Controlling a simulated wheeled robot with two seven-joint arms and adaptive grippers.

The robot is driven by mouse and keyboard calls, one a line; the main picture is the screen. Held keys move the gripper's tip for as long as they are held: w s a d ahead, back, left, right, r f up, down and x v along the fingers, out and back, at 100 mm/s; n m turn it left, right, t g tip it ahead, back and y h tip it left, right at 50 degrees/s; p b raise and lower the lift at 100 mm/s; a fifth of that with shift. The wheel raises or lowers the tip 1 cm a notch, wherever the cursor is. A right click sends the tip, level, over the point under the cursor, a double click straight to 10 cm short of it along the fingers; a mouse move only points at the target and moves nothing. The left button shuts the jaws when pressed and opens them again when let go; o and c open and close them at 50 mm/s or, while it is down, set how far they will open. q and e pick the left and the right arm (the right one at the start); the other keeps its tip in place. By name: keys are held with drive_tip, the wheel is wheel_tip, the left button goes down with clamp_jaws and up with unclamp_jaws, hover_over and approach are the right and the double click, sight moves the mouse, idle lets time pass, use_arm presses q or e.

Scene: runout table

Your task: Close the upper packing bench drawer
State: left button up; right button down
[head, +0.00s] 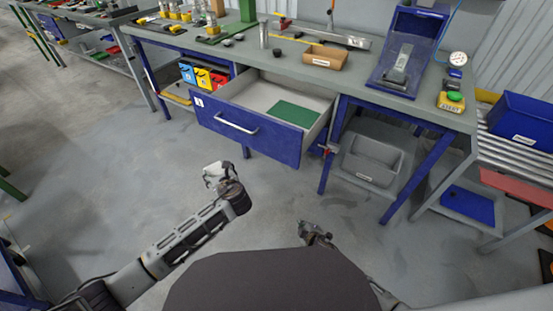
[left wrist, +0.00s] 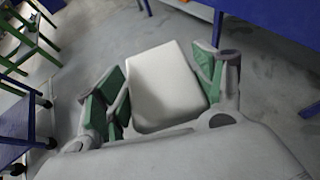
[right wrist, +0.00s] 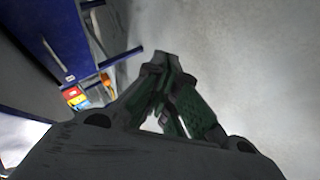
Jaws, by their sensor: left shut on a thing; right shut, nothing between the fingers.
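The upper packing bench drawer (head: 248,128) has a blue front with a silver handle (head: 236,123) and a small white label. It stands pulled out of the bench, with a green sheet (head: 295,114) lying inside. My left gripper (head: 217,174) is in front of the drawer, low and to its left, apart from the handle. It is shut on a white block (left wrist: 168,88), held between green finger pads in the left wrist view. My right gripper (head: 316,232) is shut and empty, below the drawer and nearer me; its fingers meet in the right wrist view (right wrist: 165,75).
The bench top (head: 270,63) carries a cardboard box (head: 324,57), a blue stand (head: 408,55) and a yellow-green button box (head: 452,100). A grey bin (head: 372,161) sits under the bench at right. Coloured bins (head: 204,77) stand left of the drawer. The floor in front is clear.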

sight(274, 145)
use_arm(q)
drive_tip(key=s+a+f+n+g+y+b, duration=0.2)
drive_tip(key=s+a+f+n+g+y, duration=0.1)
drive_tip(key=f, duration=0.3)
drive_tip(key=s+a+f+n+g+y+b, duration=0.3)
drive_tip(key=s+a+f+n+g, duration=0.1)
drive_tip(key=s+a+f+n, duration=0.1)
wheel_tip(274, 145, down, 3)
drive_tip(key=shift+s+r+n+g+y, duration=0.2)
drive_tip(key=shift+s+n+g+y, duration=0.15)
drive_tip(key=shift+n, duration=0.35)
use_arm(e)
drive_tip(key=w+a+r+n+t, duration=0.1)
drive_tip(key=a+r+n+t, duration=0.1)
drive_tip(key=r, duration=0.7)
drive_tip(key=w+a+r+n+t+y, duration=0.1)
drive_tip(key=a+r+n+t, duration=0.1)
drive_tip(key=a+r, duration=0.3)
drive_tip(key=w+a+r+n+t, duration=0.2)
drive_tip(key=a+r+t, duration=0.1)
drive_tip(key=r, duration=1)
drive_tip(key=shift+a+t, duration=0.3)
drive_tip(key=shift+a, duration=0.3)
use_arm(q)
drive_tip(key=shift+a, duration=0.1)
use_arm(e)
drive_tip(key=shift+w, duration=0.15)
